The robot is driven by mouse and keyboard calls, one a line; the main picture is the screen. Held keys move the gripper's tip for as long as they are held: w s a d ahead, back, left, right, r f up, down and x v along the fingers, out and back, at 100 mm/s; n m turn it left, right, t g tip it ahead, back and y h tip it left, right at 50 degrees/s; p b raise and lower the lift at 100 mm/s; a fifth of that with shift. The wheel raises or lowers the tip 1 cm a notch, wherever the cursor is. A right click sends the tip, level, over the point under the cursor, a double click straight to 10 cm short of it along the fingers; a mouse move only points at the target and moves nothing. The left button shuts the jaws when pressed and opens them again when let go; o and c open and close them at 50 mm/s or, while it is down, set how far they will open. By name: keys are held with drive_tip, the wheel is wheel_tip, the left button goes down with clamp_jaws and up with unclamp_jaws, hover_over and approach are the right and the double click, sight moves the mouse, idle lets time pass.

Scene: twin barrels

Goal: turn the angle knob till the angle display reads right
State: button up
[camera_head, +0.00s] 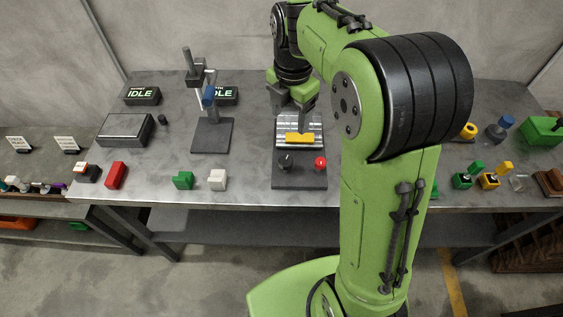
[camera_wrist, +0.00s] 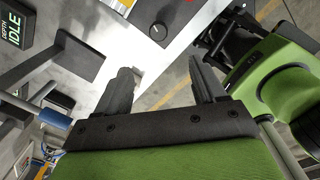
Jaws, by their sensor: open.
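A dark round knob (camera_head: 285,161) sits on the front left of a dark fixture base (camera_head: 300,182), with a red ball-shaped control (camera_head: 320,162) to its right. The knob also shows in the wrist view (camera_wrist: 158,30), beyond my fingertips and apart from them. My gripper (camera_head: 295,112) is open and empty, above the back part of the fixture, behind the knob. My gripper in the wrist view (camera_wrist: 160,72) has its fingers spread. A yellow block (camera_head: 299,138) lies on the fixture's ribbed metal plate. I cannot make out an angle display or any angle reading.
Two displays read IDLE, one at left (camera_head: 142,95) and one (camera_head: 224,94) partly behind a dark stand (camera_head: 212,135). My arm hides the bench right of the fixture.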

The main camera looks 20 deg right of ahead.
sight(286, 159)
drive_tip(key=f+b, duration=0.1)
drive_tip(key=f, duration=0.4)
drive_tip(key=f+n+b, duration=0.1)
drive_tip(key=f, duration=0.5)
drive_tip(key=w+f+n+b, duration=0.1)
drive_tip(key=f, duration=0.5)
drive_tip(key=shift+w+a+f+b, duration=0.1)
drive_tip(key=shift+a+f+b, duration=0.05)
drive_tip(key=shift+b, duration=0.2)
drive_tip(key=shift+c, duration=0.5)
drive_tip(key=c, duration=1)
